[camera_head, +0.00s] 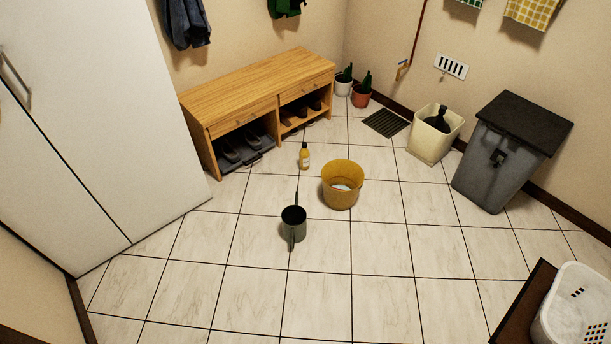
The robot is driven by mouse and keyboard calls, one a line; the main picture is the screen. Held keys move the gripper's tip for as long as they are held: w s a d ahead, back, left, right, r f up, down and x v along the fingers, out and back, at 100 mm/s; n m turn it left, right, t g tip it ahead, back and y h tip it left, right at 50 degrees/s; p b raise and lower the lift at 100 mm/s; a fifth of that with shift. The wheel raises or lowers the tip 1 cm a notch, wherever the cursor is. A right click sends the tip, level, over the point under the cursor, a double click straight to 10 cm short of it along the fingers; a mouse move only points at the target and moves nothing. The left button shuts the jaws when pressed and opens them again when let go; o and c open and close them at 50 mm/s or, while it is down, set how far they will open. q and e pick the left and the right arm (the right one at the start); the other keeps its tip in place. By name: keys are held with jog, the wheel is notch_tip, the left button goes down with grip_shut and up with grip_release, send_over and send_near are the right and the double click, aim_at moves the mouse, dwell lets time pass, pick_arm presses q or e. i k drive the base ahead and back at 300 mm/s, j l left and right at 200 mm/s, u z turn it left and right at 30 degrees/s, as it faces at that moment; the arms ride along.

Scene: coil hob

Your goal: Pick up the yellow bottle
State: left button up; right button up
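The yellow bottle (304,157) stands upright on the tiled floor, with a pale label on its front. It is in front of the wooden shoe bench and behind and to the left of a yellow bucket (342,185). The bottle and the bucket look close together but apart. Nothing covers the bottle in the head view. Neither of my grippers is in view.
A dark green watering can (293,222) stands in front of the bottle. The shoe bench (225,97) is behind it. A white cabinet (100,130) stands left, a grey bin (495,165) right, and a white basket (565,318) front right. The front floor is clear.

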aim_at(304, 151)
jog(key=k+u, duration=0.2)
jog(key=u, duration=0.2)
jog(key=k+j+u, duration=0.1)
jog(key=u, duration=0.35)
jog(key=k+j+u, duration=0.15)
jog(key=u, duration=0.25)
jog(key=l+u, duration=0.6)
jog(key=u, duration=0.2)
jog(key=l+u, duration=0.6)
jog(key=u, duration=0.25)
jog(key=k+l, duration=0.1)
jog(key=l, duration=0.3)
jog(key=k+l, duration=0.15)
jog(key=l, duration=0.25)
jog(key=k+l, duration=0.1)
jog(key=l, duration=0.3)
jog(key=k+l, duration=0.1)
jog(key=l, duration=0.25)
jog(key=k+l, duration=0.15)
jog(key=l, duration=0.25)
jog(key=k+l, duration=0.1)
jog(key=l, duration=0.3)
jog(key=k+l, duration=0.1)
jog(key=l, duration=0.3)
jog(key=k+l, duration=0.15)
jog(key=l, duration=0.25)
